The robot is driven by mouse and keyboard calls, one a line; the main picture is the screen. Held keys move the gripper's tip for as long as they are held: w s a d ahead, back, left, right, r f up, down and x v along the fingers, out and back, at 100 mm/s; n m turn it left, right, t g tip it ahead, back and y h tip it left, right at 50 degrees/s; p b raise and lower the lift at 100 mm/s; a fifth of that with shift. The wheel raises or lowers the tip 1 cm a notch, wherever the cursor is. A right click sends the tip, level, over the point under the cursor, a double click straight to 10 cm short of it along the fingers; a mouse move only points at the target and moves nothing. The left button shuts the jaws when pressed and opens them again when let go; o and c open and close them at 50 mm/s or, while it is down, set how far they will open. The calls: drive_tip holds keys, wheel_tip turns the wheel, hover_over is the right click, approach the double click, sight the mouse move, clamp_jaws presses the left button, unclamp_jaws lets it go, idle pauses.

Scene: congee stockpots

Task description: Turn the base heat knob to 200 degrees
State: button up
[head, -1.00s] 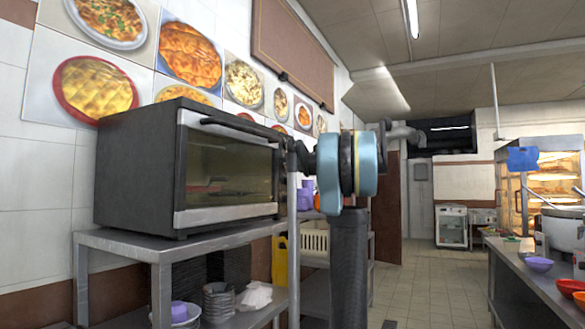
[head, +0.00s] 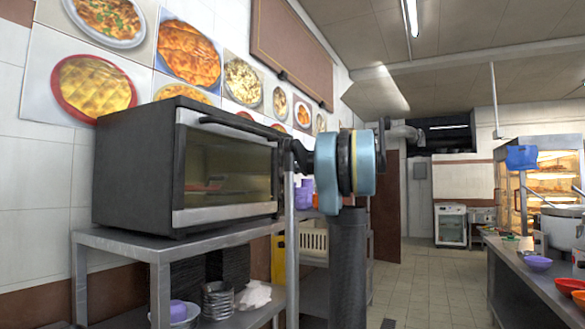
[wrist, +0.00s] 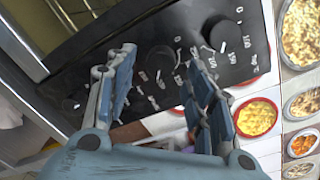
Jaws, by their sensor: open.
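The black toaster oven (head: 140,165) stands on a steel shelf at the left in the head view, its glass door shut. The wrist view shows its dark control panel (wrist: 262,60) at a slant, with white dial marks. A round black knob (wrist: 222,36) sits at the upper right of the panel, and another knob (wrist: 160,60) shows between my fingers. Which one is the base heat knob, and its exact setting, I cannot tell. My gripper (wrist: 160,78) is open, its blue-padded fingers apart in front of the panel. Contact with a knob is not clear. In the head view my arm hides the panel.
The steel shelf (head: 115,241) under the oven holds stacked bowls (head: 217,300) lower down. Food pictures (head: 190,55) hang on the wall behind. A counter (head: 530,285) with bowls runs along the right. The tiled floor between is clear.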

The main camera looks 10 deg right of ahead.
drive_tip(key=v, duration=1)
